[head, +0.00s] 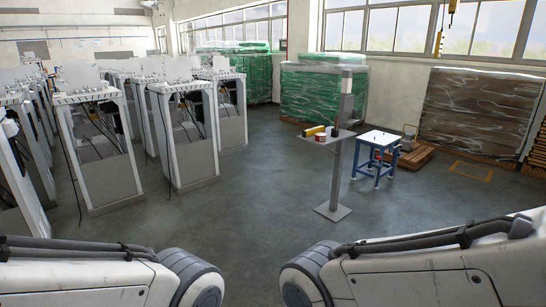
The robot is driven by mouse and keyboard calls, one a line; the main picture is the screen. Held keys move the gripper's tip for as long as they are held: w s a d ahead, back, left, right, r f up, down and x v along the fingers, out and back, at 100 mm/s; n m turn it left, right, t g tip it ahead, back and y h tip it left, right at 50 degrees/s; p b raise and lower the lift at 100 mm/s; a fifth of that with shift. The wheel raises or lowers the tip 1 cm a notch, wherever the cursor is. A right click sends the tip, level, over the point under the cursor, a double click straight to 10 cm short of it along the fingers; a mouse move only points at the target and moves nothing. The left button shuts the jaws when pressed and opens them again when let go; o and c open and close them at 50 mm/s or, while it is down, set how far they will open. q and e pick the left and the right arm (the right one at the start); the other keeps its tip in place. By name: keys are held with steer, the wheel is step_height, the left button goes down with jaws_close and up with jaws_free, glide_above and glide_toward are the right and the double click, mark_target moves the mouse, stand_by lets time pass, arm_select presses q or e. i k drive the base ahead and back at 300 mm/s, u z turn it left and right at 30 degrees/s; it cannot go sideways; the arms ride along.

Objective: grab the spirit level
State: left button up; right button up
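A yellow elongated item (314,131) lies on the small shelf (308,141) of a grey post stand. It is too small to tell for sure whether it is the spirit level. A red and white round item (321,137) is beside it, with more small items partly overlapping there. A white-topped table with blue legs (383,140) stands behind and to the right, with small dark items on top that I cannot make out. Parts of my two arms fill the bottom corners. Neither gripper is in view, and both are far from the shelf.
Rows of white dispenser frames (181,130) stand on the left. Green wrapped pallets (309,93) and a brown wrapped stack (468,111) line the back. The post stand's base plate (333,212) sits on the floor. Open grey floor (255,205) lies between frames and stand.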

mark_target(309, 132)
steer(key=z, duration=0.35)
steer(key=i, duration=4.9)
steer(key=u, duration=0.3)
